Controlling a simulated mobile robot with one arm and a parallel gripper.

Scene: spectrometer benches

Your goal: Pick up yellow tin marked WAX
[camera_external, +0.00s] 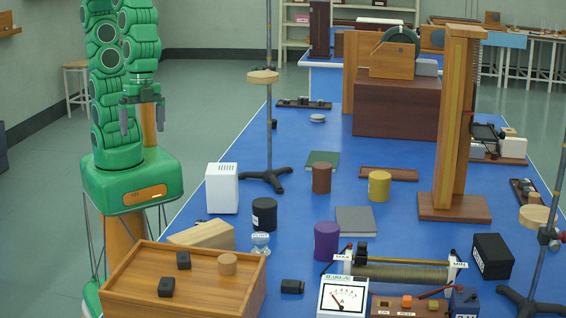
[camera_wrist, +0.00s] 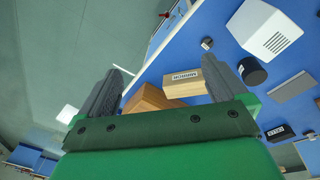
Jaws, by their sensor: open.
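The yellow tin (camera_external: 379,187) stands upright on the blue bench, right of the brown tin, in the external view. I cannot read a WAX mark on it. It does not show in the wrist view. My gripper (camera_external: 142,122) hangs over the left side, near my green base, far to the left of the yellow tin and higher than the bench top. Its two grey fingers are apart with nothing between them; they also show in the wrist view (camera_wrist: 167,75).
Near the yellow tin are a brown tin (camera_external: 321,178), grey book (camera_external: 355,220), purple tin (camera_external: 326,241) and tall wooden stand (camera_external: 455,205). A black tin (camera_external: 264,215), white box (camera_external: 222,188), metal stand (camera_external: 268,130) and wooden tray (camera_external: 200,295) lie toward my side.

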